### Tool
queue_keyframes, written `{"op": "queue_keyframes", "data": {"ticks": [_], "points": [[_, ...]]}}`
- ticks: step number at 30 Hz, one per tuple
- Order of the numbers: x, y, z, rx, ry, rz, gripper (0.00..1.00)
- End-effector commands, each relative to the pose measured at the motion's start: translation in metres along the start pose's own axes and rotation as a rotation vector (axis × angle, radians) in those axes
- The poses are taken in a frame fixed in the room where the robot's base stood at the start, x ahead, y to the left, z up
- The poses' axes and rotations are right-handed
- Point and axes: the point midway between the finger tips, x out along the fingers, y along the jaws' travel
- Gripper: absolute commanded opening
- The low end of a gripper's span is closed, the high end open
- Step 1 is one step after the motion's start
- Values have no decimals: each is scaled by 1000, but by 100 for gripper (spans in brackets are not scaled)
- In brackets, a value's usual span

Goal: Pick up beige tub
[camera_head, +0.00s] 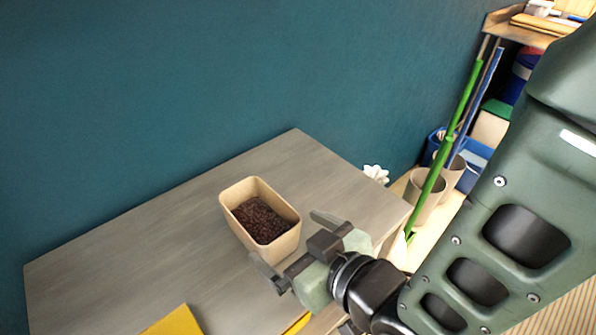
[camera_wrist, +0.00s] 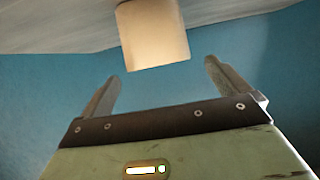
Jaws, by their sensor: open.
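The beige tub (camera_head: 277,248) stands upright on the grey table, filled with dark brown beans (camera_head: 260,219). My gripper (camera_head: 290,243) is open and empty, close to the tub on its near right side in the head view. In the wrist view, the tub (camera_wrist: 153,36) shows its plain beige side ahead of the fingers. My gripper also shows there (camera_wrist: 158,80), its two fingers spread apart with a gap between the fingertips. The tub lines up roughly between them and appears beyond the tips.
The grey table (camera_head: 130,245) is clear left of the tub. Yellow items (camera_head: 174,321) lie at its near edge. A teal wall (camera_head: 200,80) stands behind. Green and blue poles, pots (camera_head: 428,190) and a shelf (camera_head: 520,30) are at the right.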

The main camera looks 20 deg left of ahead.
Motion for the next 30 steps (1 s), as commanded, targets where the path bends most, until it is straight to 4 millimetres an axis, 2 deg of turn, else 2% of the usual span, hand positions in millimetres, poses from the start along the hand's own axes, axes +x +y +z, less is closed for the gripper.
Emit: {"op": "queue_keyframes", "data": {"ticks": [3, 11, 21, 29, 30], "points": [[19, 0, -1, 0, -1, -1, 100], [38, 0, -1, 0, -1, 0, 100], [82, 2, -3, -1, -1, -1, 100], [86, 3, -4, 0, -1, -1, 100], [86, 3, -4, 0, -1, -1, 97]]}}
